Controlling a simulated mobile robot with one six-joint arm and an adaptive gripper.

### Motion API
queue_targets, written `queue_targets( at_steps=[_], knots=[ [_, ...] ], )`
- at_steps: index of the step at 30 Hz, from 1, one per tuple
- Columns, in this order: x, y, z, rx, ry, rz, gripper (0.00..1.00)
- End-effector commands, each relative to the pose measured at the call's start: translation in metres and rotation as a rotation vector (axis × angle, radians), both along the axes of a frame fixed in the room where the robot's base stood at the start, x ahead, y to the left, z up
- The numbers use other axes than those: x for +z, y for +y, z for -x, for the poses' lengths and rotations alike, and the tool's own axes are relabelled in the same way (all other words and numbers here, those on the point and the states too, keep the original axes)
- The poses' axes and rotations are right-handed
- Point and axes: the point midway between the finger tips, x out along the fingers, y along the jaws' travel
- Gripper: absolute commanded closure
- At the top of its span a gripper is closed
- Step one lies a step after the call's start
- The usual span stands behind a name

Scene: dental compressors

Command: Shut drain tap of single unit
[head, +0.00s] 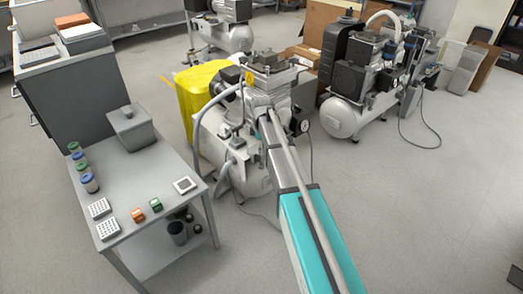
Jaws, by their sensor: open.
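The nearest compressor, with one pump head (268,72) on a white tank (215,150), stands in the middle of the head view; it looks like the single unit. A yellow cover or bag (200,88) is behind its left side. My arm reaches from the bottom right up to this compressor and covers much of its front and right side. My gripper's fingers cannot be made out; they are hidden at the far end of the arm. I cannot make out the drain tap. A round gauge (304,125) shows just right of the arm.
A grey table (160,217) with a grey box (132,128), jars and small parts stands at the left. A larger compressor (342,118) with a trailing black cable is at the right; another (228,38) stands behind.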

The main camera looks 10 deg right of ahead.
Motion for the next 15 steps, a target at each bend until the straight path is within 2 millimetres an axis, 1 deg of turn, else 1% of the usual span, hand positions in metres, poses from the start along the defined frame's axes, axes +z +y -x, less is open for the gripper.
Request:
queue_targets(
  at_steps=[12,14,15],
  knots=[
    [-0.002,0.0,0.0,0.0,0.0,0.0,0.0],
    [-0.002,0.0,0.0,0.0,0.0,0.0,0.11],
    [-0.002,0.0,0.0,0.0,0.0,0.0,0.19]
  ],
)
